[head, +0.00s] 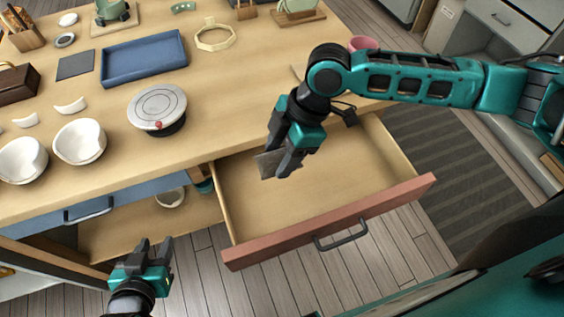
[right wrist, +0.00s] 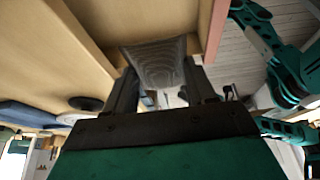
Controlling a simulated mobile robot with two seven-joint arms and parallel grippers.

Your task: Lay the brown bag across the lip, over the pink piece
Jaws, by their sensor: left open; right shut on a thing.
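My right gripper (head: 280,155) is shut on a flat grey-brown piece, which I take to be the brown bag (head: 266,164). It is held over the open drawer, near its left side. In the right wrist view the bag (right wrist: 160,62) shows wavy lines and spans the space between the fingers. A pink thing (head: 362,43) on the counter is partly hidden behind my right arm. I cannot tell whether it is the pink piece, and I cannot make out the lip. My left gripper (head: 155,250) is open and empty, low in front of the left drawer.
The drawer with the reddish front (head: 330,222) stands open and looks empty. Another open drawer (head: 120,232) at left holds a pale round bowl (head: 170,198). On the counter are two white bowls (head: 80,141), a round grey turntable (head: 157,108) and a blue tray (head: 145,60).

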